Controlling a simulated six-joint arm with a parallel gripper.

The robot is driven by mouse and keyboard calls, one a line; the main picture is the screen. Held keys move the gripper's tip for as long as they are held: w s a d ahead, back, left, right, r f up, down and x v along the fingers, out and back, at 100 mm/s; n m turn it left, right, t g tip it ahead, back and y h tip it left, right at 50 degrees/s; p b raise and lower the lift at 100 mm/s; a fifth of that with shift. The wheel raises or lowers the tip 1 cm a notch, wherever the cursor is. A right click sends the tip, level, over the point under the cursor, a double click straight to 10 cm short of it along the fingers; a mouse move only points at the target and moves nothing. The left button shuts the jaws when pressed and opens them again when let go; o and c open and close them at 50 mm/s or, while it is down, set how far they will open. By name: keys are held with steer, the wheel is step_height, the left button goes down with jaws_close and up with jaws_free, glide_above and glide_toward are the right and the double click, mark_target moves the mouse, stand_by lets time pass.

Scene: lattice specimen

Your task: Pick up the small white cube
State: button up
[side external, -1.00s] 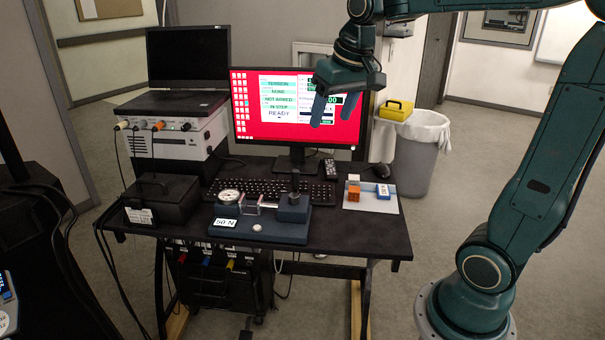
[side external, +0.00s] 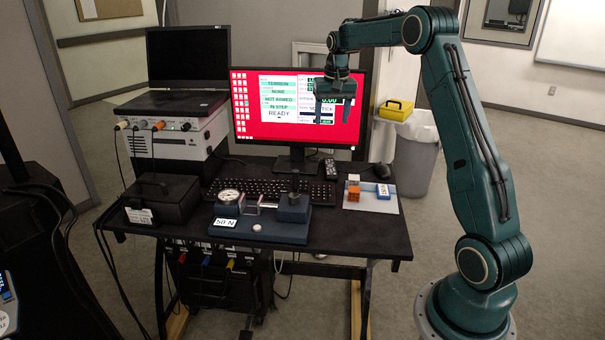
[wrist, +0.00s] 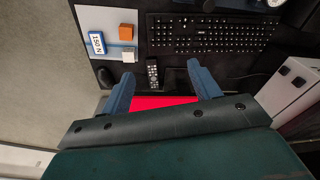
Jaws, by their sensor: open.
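The small white cube (side external: 353,178) stands on a pale mat (side external: 358,205) at the right of the desk. It also shows in the wrist view (wrist: 128,54), at the mat's edge and apart from an orange cube (wrist: 128,30). A blue block with a white label (side external: 383,191) lies to the right. My gripper (side external: 332,112) is open and empty, with its fingers pointing down, well above the desk in front of the monitor.
A mouse (side external: 381,170) sits behind the mat. The dark gauge fixture (side external: 258,228) occupies the front middle of the desk. The monitor (side external: 240,140) stands behind my gripper.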

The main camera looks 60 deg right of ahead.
steer(key=d+f+m, duration=0.2)
steer(key=d+f, duration=0.6)
steer(key=d, duration=0.1)
steer(key=m+g, duration=0.1)
glide_above(354, 178)
steer(key=shift+y, duration=0.4)
steer(key=shift+s+f, duration=0.2)
steer(key=shift+f, duration=7.2)
steer(key=shift+f, duration=0.1)
steer(key=shift+w+a+f, duration=0.1)
steer(key=shift+f, duration=2.4)
steer(key=shift+c, duration=0.2)
steer(key=c, duration=1)
